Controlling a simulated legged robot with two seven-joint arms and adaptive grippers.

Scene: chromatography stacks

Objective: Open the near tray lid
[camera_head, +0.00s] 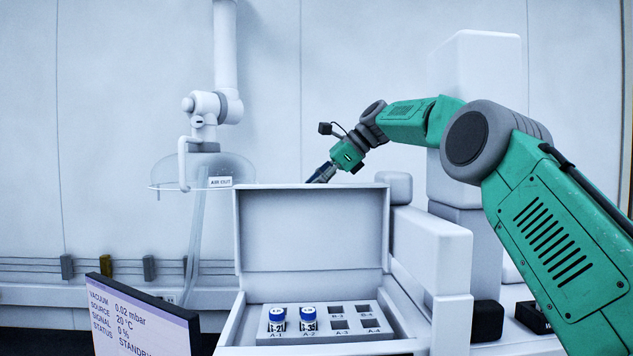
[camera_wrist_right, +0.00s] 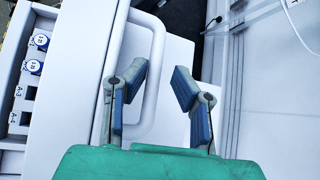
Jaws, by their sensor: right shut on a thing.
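The near tray (camera_head: 232,322) is a white box. Its lid (camera_head: 312,228) stands raised and roughly upright at the back of the box, leaving the inside in view. My right arm reaches over from the right, and its gripper (camera_head: 320,175) is behind the lid's top edge, partly hidden. My left gripper is in neither view.
Inside the tray a rack (camera_head: 348,321) holds two blue-capped vials (camera_head: 277,318) in A-1 and A-2; its other visible slots are empty. A status screen (camera_head: 140,315) stands at front left. A clear extraction hood (camera_head: 200,170) hangs behind it. White equipment (camera_head: 433,250) stands right of the tray.

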